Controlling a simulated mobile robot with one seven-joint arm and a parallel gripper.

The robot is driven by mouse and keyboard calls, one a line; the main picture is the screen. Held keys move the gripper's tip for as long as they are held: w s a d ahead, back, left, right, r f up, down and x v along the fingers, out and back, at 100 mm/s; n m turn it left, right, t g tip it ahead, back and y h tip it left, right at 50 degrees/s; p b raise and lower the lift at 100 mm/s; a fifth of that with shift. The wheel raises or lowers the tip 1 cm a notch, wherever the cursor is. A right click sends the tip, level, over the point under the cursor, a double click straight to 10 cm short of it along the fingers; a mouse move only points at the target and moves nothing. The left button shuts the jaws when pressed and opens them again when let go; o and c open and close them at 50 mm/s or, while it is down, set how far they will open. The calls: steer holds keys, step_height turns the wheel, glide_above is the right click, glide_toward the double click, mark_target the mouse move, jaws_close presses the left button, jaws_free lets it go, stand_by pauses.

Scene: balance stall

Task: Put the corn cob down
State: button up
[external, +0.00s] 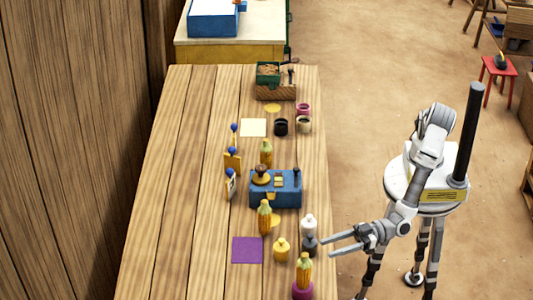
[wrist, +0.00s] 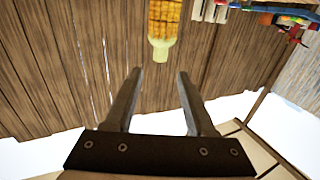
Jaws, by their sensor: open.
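Three yellow corn cobs stand upright on the wooden table (external: 190,180): one behind the blue box (external: 284,197), at the back (external: 266,153); one in front of that box (external: 264,218); and one at the near end (external: 304,270), on a magenta base (external: 302,291). My gripper (external: 327,246) is open and empty at the table's right edge, its fingers pointing left, above and right of the near cob. In the wrist view the open fingers (wrist: 158,75) have nothing between them. One cob (wrist: 164,22) shows beyond their tips, cut off by the top edge; which cob it is, I cannot tell.
A white-topped piece (external: 308,222), a dark one (external: 309,246) and a yellow one (external: 281,250) stand close to my gripper. A purple square (external: 247,250) lies bare to the left. Cups (external: 281,127) and a green box (external: 268,70) are farther back. The table's left side is clear.

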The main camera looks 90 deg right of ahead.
steer(key=w+d+r+m+g, duration=0.1)
steer(key=w+d+r, duration=0.2)
steer(key=d, duration=0.3)
steer(key=w+d+r+g, duration=0.2)
steer(key=w+d+r, duration=0.1)
steer(key=d+r, duration=0.15)
steer(key=w+d+r+m+g, duration=0.1)
steer(key=w+d+r, duration=0.15)
steer(key=d, duration=0.35)
steer(key=s+d+r+g+h, duration=0.1)
steer(key=s+d+r+g, duration=0.1)
steer(key=d, duration=0.6)
steer(key=s+d+r+g+h, duration=0.1)
steer(key=s+d+r, duration=0.1)
steer(key=d, duration=0.6)
steer(key=s+d+f+m+g+h, duration=0.2)
steer(key=s+d+f+g+h, duration=0.1)
steer(key=s+d, duration=1.7)
steer(key=shift+s+d+m+g+h, duration=0.3)
steer(key=shift+d+g+h, duration=0.25)
steer(key=shift+h, duration=0.45)
step_height(320, 180, up, 7)
steer(key=p, duration=0.7)
steer(key=shift+r, duration=0.1)
